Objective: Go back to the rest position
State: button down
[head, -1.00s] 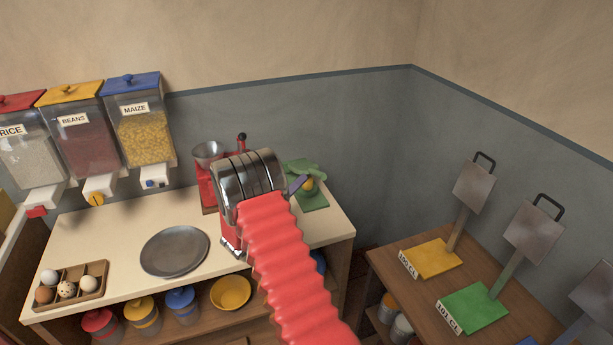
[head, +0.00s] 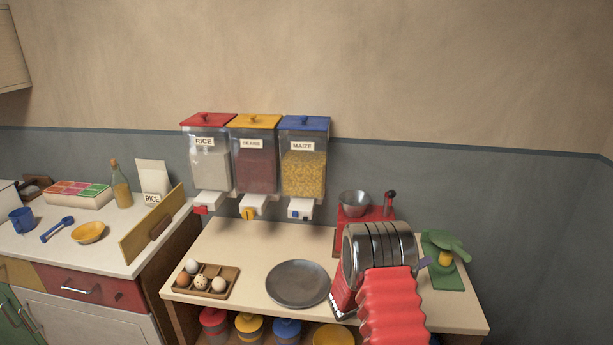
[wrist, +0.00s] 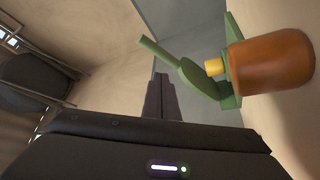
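My gripper (head: 426,262) shows in the head view as a small dark tip beyond my metal wrist and red ribbed arm sleeve, close to the green stand. In the wrist view its two dark fingers (wrist: 162,98) lie side by side with no gap to be seen and nothing between them. The green stand (head: 447,280) has a yellow part and sits at the counter's right end. It shows right of the fingers in the wrist view (wrist: 199,78), apart from them, with an orange-brown rounded object (wrist: 270,62) beside it.
A red grinder (head: 376,213) stands behind my wrist, partly hidden. A grey plate (head: 298,284) and an egg tray (head: 181,290) are on the counter left of my arm. Rice, beans and maize dispensers (head: 254,160) hang above. A yellow board (head: 152,225) edges the left counter.

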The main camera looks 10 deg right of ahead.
jog(key=s+a+r+g+y, duration=0.35)
jog(key=s+r, duration=0.25)
jog(key=s, duration=0.2)
jog(key=s+a+r+g+y, duration=0.2)
jog(key=s+r+y, duration=0.3)
jog(key=s, duration=0.4)
jog(key=s+a+r+n+t+y, duration=0.1)
jog(key=s+a+t+y, duration=0.2)
jog(key=a, duration=0.5)
jog(key=s+a+r+n+t+y, duration=0.2)
jog(key=s+a+y, duration=0.3)
jog(key=a, duration=0.4)
jog(key=s+a+r+n+t+y, duration=0.1)
jog(key=s+a+t+y, duration=0.3)
jog(key=a, duration=0.5)
jog(key=shift+s+r+n+y, duration=0.2)
jog(key=shift+r+n+y, duration=0.15)
jog(key=shift+n, duration=0.15)
jog(key=shift+d, duration=0.1)
